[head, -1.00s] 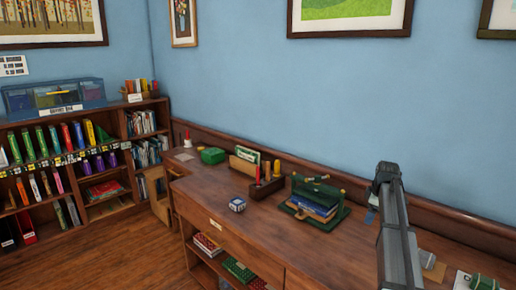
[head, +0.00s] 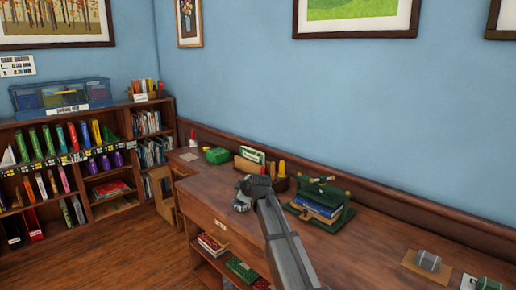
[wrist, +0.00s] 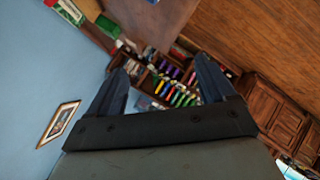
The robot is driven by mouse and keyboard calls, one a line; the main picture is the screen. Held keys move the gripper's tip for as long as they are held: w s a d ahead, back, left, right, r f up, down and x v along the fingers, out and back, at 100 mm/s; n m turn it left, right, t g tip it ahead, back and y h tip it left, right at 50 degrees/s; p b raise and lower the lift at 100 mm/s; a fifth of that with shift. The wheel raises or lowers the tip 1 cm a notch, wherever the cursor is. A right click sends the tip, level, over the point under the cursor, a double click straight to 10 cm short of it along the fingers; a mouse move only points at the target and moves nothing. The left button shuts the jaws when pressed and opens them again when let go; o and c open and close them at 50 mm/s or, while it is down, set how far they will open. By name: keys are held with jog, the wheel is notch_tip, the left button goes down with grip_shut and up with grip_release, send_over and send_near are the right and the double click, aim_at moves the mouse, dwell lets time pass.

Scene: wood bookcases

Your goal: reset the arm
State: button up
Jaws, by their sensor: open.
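My arm reaches up from the bottom of the head view over the wooden desk (head: 352,257). Its far end hides part of the desk organiser, and my gripper's fingers cannot be made out there. In the wrist view my gripper (wrist: 163,80) shows two dark fingers spread wide apart with nothing between them. The wrist picture is strongly tilted, with the bookcase (wrist: 172,75) visible far off beyond the fingers.
On the desk are a green box (head: 217,155), a small blue-and-white item (head: 241,203), a green rack with books (head: 318,207) and a grey object on a brown pad (head: 428,260). A bookcase (head: 75,160) stands at left. The wood floor is open.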

jog(key=s+a+f+y, duration=0.1)
jog(key=s+a+f, duration=0.15)
jog(key=a, duration=0.65)
jog(key=s+f, duration=0.4)
jog(key=f, duration=0.2)
jog(key=s+d+f+m+g+h, duration=0.1)
jog(key=s+d+f+m+g, duration=0.1)
jog(key=s+d+f, duration=0.65)
jog(key=s+d+f+m+g+h, duration=0.1)
jog(key=s+d+f+m+g, duration=0.15)
jog(key=f, duration=1.05)
jog(key=s+d+f+m+g+h, duration=0.1)
jog(key=s+d+f+m+g, duration=0.1)
jog(key=s+d+f, duration=0.7)
jog(key=s+d+f+m+g+h, duration=0.1)
jog(key=s+d+f+m+g, duration=0.15)
jog(key=s+f, duration=0.5)
jog(key=s+d+f+m+g+h, duration=0.15)
jog(key=s+d+f, duration=0.25)
jog(key=s, duration=0.6)
jog(key=s+d+f+m+g, duration=0.25)
jog(key=s+f, duration=0.25)
jog(key=s, duration=0.4)
jog(key=s+d+f+m+g, duration=0.1)
jog(key=s+d+m+g, duration=0.1)
jog(key=s, duration=1.2)
jog(key=shift+d+f+g, duration=0.2)
jog(key=shift+d+g, duration=0.5)
jog(key=shift+d, duration=0.25)
jog(key=shift+s, duration=0.1)
